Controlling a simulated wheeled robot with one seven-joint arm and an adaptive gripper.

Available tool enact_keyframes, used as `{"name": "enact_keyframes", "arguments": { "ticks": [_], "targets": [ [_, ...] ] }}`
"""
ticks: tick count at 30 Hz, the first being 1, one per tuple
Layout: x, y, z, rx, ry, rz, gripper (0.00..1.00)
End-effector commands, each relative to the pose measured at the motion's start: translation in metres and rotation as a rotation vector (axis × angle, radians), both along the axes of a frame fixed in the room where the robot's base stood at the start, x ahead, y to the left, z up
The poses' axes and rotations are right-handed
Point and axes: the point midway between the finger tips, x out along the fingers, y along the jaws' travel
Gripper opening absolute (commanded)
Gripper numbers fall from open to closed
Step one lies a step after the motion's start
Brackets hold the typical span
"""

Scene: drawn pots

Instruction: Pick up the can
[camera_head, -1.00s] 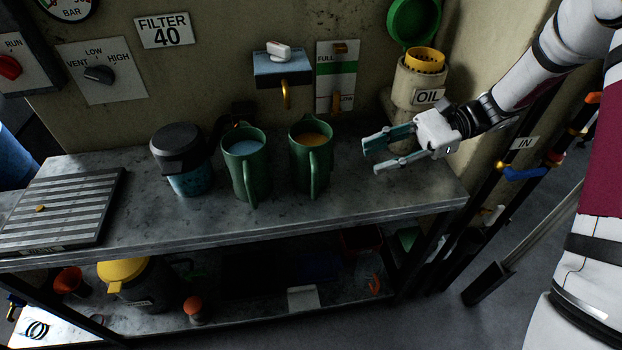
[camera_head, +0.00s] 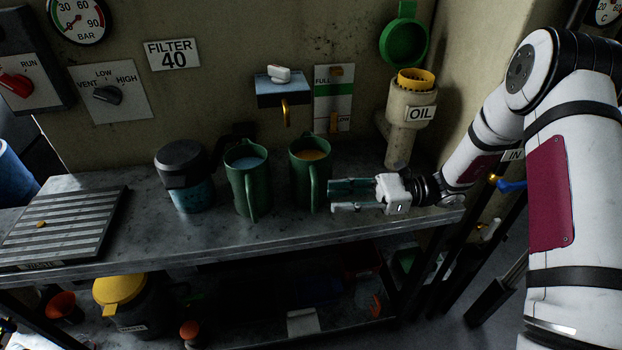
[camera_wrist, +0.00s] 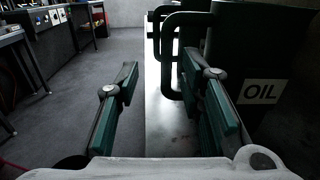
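Two green cans with handles stand upright side by side on the grey bench: the left can (camera_head: 247,180) holds blue liquid, the right can (camera_head: 309,172) orange liquid. My gripper (camera_head: 335,196) is just right of the right can, low over the bench, its fingers pointing left towards that can's handle. In the wrist view my gripper (camera_wrist: 163,80) is open and its fingers are wide apart with nothing between the pads. A dark green can with its handle (camera_wrist: 172,62) shows ahead, near the right finger. Whether finger and handle touch I cannot tell.
A dark-lidded jar (camera_head: 183,175) stands left of the cans. A blue wall box (camera_head: 283,92) hangs above. A slatted tray (camera_head: 65,222) lies at the left.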

Motion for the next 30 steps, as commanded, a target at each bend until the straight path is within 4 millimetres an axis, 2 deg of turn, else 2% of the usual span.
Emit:
{"name": "enact_keyframes", "arguments": {
  "ticks": [5, 15, 24, 25, 29, 30],
  "targets": [
    [-0.001, 0.011, 0.0, -0.001, 0.0, 0.001, 0.35],
    [-0.003, 0.054, 0.001, -0.001, 0.0, 0.001, 0.35],
    [-0.004, 0.059, 0.001, -0.002, -0.001, -0.001, 0.35],
    [-0.004, 0.059, 0.001, -0.002, -0.001, -0.001, 0.31],
    [-0.004, 0.059, 0.001, -0.002, -0.001, -0.001, 0.01],
    [-0.004, 0.059, 0.001, -0.002, -0.001, -0.001, 0.0]
  ]
}}
